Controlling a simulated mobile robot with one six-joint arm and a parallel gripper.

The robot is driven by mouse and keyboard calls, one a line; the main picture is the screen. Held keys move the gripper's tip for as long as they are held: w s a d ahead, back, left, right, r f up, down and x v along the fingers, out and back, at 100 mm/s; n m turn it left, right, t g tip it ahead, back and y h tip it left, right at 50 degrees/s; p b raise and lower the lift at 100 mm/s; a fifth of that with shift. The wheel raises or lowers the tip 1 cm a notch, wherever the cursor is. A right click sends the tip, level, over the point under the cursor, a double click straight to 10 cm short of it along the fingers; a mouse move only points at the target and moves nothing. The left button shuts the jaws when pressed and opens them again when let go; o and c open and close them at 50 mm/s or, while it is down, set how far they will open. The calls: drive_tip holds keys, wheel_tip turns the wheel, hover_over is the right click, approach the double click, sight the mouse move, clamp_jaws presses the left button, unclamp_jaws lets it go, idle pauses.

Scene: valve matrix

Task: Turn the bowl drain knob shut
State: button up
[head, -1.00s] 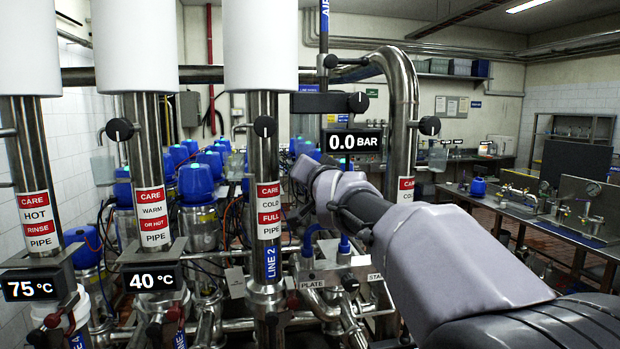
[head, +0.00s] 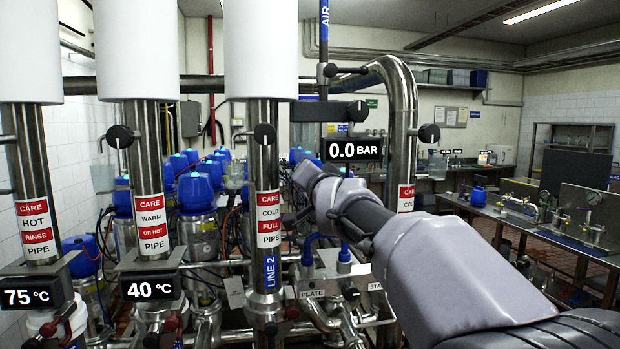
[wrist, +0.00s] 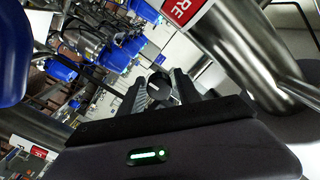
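My gripper (wrist: 158,87) shows in the wrist view with its two dark fingers apart. A dark rounded part shows between or just beyond the fingers; I cannot tell whether it is a knob or whether they touch it. In the head view my arm reaches in from the lower right, and my gripper (head: 292,217) is small and dark beside the LINE 2 pipe (head: 265,200). No label naming the bowl drain is readable, so I cannot tell which knob it is. Black knobs show on the pipes at left (head: 119,136), middle (head: 264,134) and right (head: 429,133).
Steel pipes with red-and-white labels stand close together at left and centre. A curved steel pipe (head: 405,110) rises behind my arm. Blue-capped vessels (head: 195,192) stand behind. Benches (head: 560,235) are at right.

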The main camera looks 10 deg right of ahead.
drive_tip(key=shift+s, duration=0.1)
drive_tip(key=s, duration=1.7)
drive_tip(key=shift+s, duration=0.15)
drive_tip(key=s+a+f+n+g+b, duration=0.1)
drive_tip(key=s+f+g, duration=0.3)
drive_tip(key=s+f, duration=0.4)
drive_tip(key=s+a+f+n+g+y+b, duration=0.1)
drive_tip(key=s+f+g, duration=0.3)
drive_tip(key=s+f, duration=0.5)
drive_tip(key=s+a+f+n+g+y+b, duration=0.1)
drive_tip(key=s+f+g, duration=0.3)
drive_tip(key=s+f, duration=0.5)
wheel_tip(320, 180, down, 9)
drive_tip(key=shift+s+a+f+n+b, duration=0.15)
drive_tip(key=shift+s+a+n+b, duration=0.15)
drive_tip(key=shift+a, duration=0.25)
drive_tip(key=shift+w, duration=0.1)
